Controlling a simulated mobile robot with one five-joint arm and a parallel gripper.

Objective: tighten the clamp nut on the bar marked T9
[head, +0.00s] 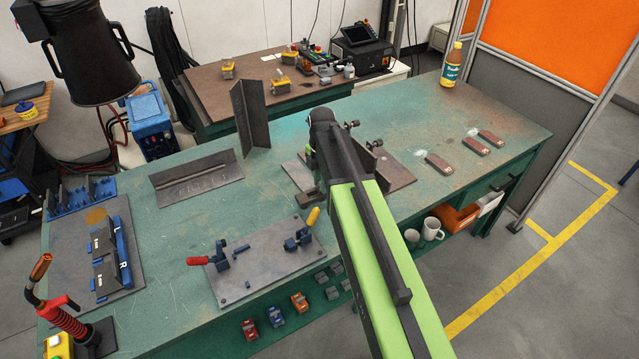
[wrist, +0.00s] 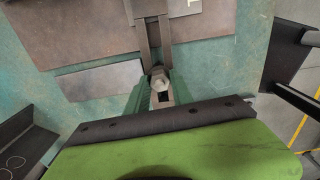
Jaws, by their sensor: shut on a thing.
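In the wrist view my gripper (wrist: 160,92) has its two green fingers closed on a pale hex clamp nut (wrist: 159,84). The nut sits at the near end of a dark clamp bar (wrist: 153,35), between brown metal plates (wrist: 82,36). A small part of a white mark shows at the top edge; I cannot read T9 on any bar. In the head view my arm hides the fingers and the nut. Dark clamp parts (head: 375,143) show just right of my arm, by a brown plate (head: 398,174).
The green bench (head: 200,290) holds angle plates (head: 197,180), a fixture plate with red and yellow handled clamps (head: 262,285), and small brown blocks (head: 440,163) at right. A yellow bottle (head: 452,65) stands at the far right. Bare bench lies right of the clamp.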

